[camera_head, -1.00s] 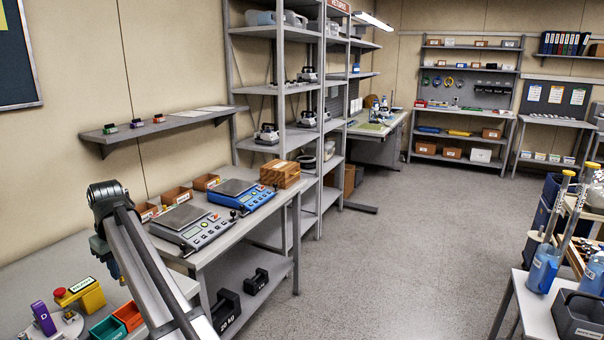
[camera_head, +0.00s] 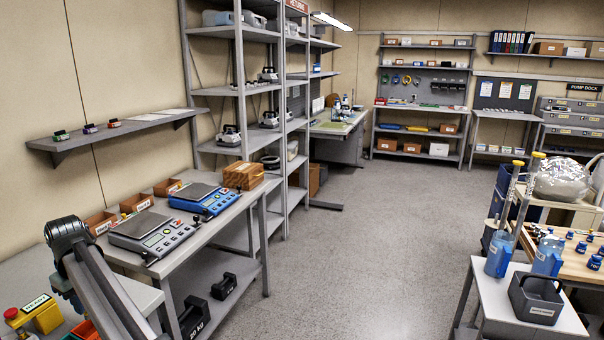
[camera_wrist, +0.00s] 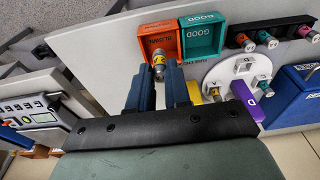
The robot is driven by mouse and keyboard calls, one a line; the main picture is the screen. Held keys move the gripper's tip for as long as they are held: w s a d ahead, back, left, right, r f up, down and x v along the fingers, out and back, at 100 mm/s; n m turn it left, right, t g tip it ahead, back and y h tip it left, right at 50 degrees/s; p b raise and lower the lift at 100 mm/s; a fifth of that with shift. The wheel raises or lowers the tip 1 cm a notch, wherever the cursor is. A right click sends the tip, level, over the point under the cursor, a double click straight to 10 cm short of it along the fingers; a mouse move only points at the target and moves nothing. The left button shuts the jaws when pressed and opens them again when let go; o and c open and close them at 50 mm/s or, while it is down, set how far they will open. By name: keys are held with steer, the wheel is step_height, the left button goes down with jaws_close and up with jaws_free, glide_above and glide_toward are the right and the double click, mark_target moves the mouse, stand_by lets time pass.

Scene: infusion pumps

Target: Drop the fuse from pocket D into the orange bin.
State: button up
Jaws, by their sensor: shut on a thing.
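In the wrist view my gripper (camera_wrist: 158,85) is shut on a fuse (camera_wrist: 159,62), a small silver cylinder with a yellow band. The fuse overlaps the near side of the orange bin (camera_wrist: 144,48), labelled BLOWN; its height above the bin cannot be told. In the head view the orange bin (camera_head: 86,331) shows only in part at the bottom edge, behind my arm. My fingertips and the fuse are hidden there.
A green bin (camera_wrist: 204,36) labelled GOOD adjoins the orange bin. A black rack (camera_wrist: 272,35) with several fuses and a blue box (camera_wrist: 290,97) lie to the right. In the head view a yellow READY box (camera_head: 40,313) sits bottom left and scales (camera_head: 153,232) stand on the bench.

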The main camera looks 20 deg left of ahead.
steer(key=o, duration=0.9)
steer(key=shift+c, duration=0.2)
step_height(320, 180, up, 14)
steer(key=d, duration=0.2)
steer(key=shift+f, duration=0.15)
